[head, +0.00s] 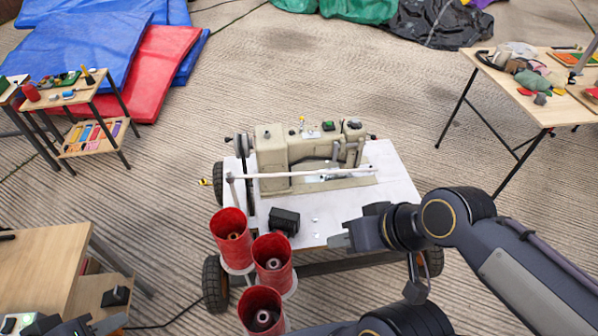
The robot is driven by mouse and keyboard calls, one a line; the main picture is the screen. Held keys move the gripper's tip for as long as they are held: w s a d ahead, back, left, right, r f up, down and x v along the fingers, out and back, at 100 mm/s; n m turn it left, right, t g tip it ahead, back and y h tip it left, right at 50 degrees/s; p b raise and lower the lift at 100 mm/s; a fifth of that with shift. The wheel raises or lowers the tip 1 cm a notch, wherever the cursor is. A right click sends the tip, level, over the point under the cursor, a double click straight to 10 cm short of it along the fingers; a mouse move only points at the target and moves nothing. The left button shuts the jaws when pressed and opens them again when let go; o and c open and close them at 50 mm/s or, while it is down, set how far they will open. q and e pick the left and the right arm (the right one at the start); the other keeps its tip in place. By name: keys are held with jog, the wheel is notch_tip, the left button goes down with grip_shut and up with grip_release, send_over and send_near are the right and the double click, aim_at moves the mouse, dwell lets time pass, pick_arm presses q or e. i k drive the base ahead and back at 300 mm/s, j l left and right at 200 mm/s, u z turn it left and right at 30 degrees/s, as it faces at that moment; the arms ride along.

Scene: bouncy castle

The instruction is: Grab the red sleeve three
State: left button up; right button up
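Three red sleeves stand upright and open-topped at the front left corner of the sewing machine cart: a rear one (230,240), a middle one (271,262) and a front one (261,312), cut by the bottom edge. Each surrounds a spool-like core. No label shows which is number three. My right gripper (338,242) is over the cart's right front part, apart from the sleeves; its finger gap is unclear. My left gripper (72,326) shows only partly at the bottom left edge, well left of the sleeves.
A beige sewing machine (290,155) stands on the white wheeled cart (390,185), with a black box (284,220) near the sleeves. A wooden table (45,260) is at lower left. Another table (540,110) is at upper right. Open floor lies behind the cart.

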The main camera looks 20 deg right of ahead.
aim_at(237, 254)
jog(key=u, duration=0.45)
jog(key=l+u, duration=0.15)
jog(key=u, duration=0.3)
jog(key=l+u, duration=0.15)
jog(key=u, duration=0.3)
jog(key=l+u, duration=0.15)
jog(key=u, duration=0.3)
jog(key=k+l+u, duration=0.1)
jog(key=u, duration=0.3)
jog(key=l+u, duration=0.15)
jog(key=u, duration=0.3)
jog(key=k+l+u, duration=0.1)
jog(key=k+l, duration=0.6)
jog(key=k, duration=0.15)
